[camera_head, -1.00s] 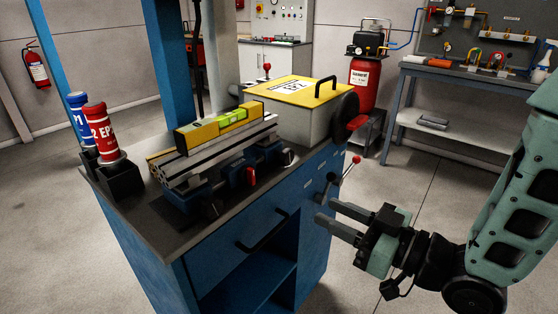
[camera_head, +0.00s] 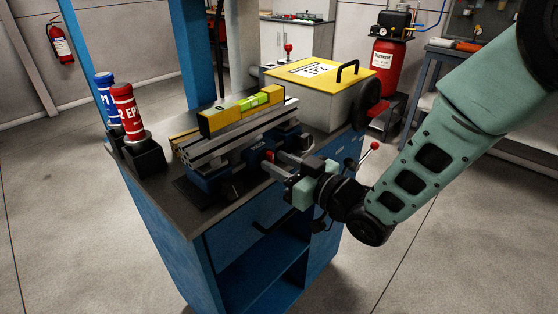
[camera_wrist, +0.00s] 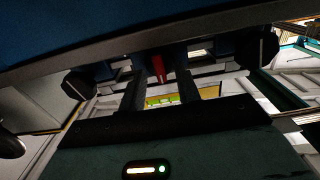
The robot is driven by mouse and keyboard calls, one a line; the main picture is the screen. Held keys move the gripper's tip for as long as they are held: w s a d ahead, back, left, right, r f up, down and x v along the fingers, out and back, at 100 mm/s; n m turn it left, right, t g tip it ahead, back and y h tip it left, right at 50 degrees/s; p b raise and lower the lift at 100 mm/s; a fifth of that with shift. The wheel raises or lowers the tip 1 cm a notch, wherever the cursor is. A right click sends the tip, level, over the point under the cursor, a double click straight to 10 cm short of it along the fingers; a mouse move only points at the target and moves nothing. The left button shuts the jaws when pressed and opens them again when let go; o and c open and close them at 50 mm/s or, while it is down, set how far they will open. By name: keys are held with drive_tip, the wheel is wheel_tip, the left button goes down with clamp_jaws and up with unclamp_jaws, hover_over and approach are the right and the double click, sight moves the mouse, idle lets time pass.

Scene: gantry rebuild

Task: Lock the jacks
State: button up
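The blue jack assembly (camera_head: 256,150) sits on the bench top under a silver slotted rail (camera_head: 222,148). Its red lever (camera_head: 268,155) is on the front face, between black knobs; the left knob (camera_head: 229,190) is clear and the right one is partly behind my arm. My gripper (camera_head: 273,164) is at the front of the jacks, right at the red lever. In the wrist view its two dark fingers (camera_wrist: 161,80) are apart, and the red lever (camera_wrist: 158,68) shows in the gap between them. I cannot tell whether either finger touches it.
A yellow level (camera_head: 243,111) lies on the rail. Red and blue bottles (camera_head: 127,112) stand in black holders at the bench's left. A white box with a yellow lid (camera_head: 318,72) stands behind right. A red-knobbed lever (camera_head: 374,146) sticks out beside my forearm.

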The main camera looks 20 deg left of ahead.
drive_tip(key=shift+w+a, duration=0.1)
drive_tip(key=shift+a, duration=0.15)
clamp_jaws()
